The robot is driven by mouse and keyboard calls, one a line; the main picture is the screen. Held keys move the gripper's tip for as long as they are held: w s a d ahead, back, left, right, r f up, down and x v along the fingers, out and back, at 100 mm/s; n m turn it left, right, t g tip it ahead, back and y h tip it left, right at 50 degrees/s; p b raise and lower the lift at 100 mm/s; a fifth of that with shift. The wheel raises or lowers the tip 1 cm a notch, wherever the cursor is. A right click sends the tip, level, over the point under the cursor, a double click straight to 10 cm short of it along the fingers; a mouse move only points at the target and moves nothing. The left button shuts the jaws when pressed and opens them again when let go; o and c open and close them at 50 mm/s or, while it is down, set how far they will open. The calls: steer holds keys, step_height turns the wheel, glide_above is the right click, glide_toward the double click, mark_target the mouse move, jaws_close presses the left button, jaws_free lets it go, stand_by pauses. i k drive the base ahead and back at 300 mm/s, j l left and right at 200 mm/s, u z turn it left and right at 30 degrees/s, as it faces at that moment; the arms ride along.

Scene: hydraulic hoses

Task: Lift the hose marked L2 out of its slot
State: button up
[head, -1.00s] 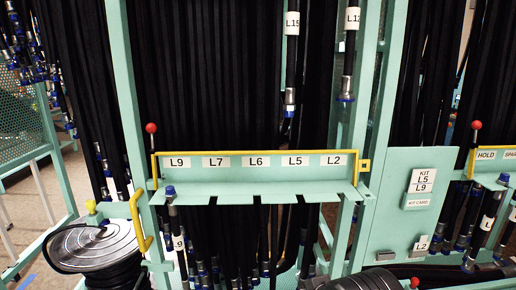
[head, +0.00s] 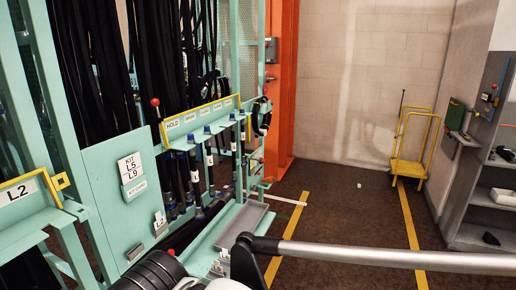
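The L2 slot label (head: 18,193) is on the yellow-edged rack shelf at the left edge. No hose shows in the visible part of that shelf; the rest is cut off. A small white tag (head: 158,219), starting with L, shows low beside the kit panel; its full marking is hard to read. Several blue-capped black hoses (head: 208,142) hang in the second rack (head: 190,122), whose first label reads HOLD. Their white tags are too small to read. My gripper is not in view. A grey tube of my arm (head: 390,257) crosses the lower right.
The green kit panel (head: 115,190) reads L5, L9. A black coiled thing (head: 150,272) and a red knob (head: 172,252) are at the bottom. An orange post (head: 283,100) stands behind the racks. Open floor lies right, with a yellow cart (head: 410,165) and grey shelves (head: 485,205).

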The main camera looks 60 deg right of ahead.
mark_target(233, 144)
steer(key=z, duration=1.75)
